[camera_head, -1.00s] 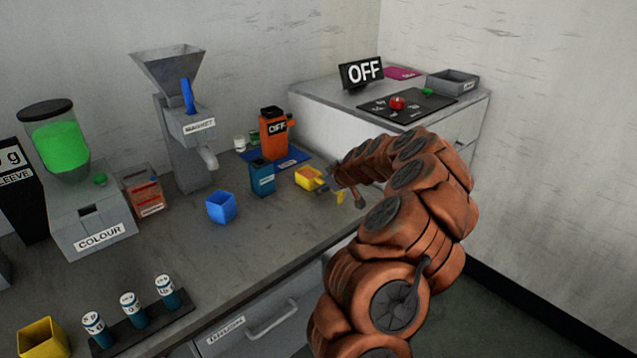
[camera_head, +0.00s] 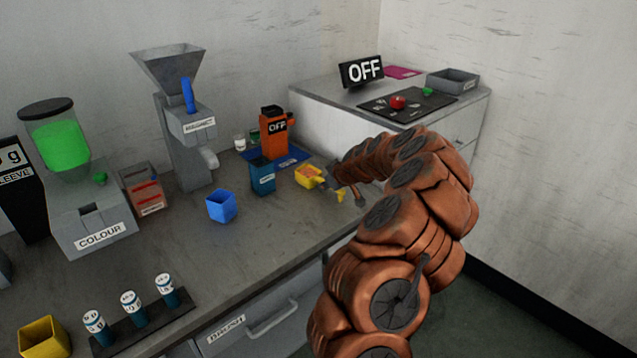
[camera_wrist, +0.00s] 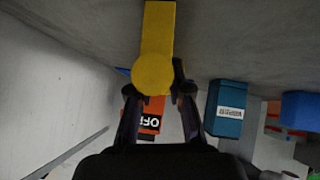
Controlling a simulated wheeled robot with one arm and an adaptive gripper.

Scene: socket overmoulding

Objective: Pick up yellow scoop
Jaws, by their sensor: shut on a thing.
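The yellow scoop (camera_head: 308,175) is near the right end of the grey counter, to the right of a teal box. My gripper (camera_head: 325,181) is at its right side and partly hides it. In the wrist view the yellow scoop (camera_wrist: 158,35) shows as a flat bar with a round end. My gripper (camera_wrist: 156,88) is shut on it there, with one dark finger on each side of the round end. I cannot tell whether the scoop touches the counter.
The teal box (camera_head: 262,177) and a blue cup (camera_head: 221,206) stand left of the scoop. An orange machine marked OFF (camera_head: 273,135) is behind it on a blue mat. A white cabinet (camera_head: 315,121) rises behind my arm. The front middle of the counter (camera_head: 235,260) is clear.

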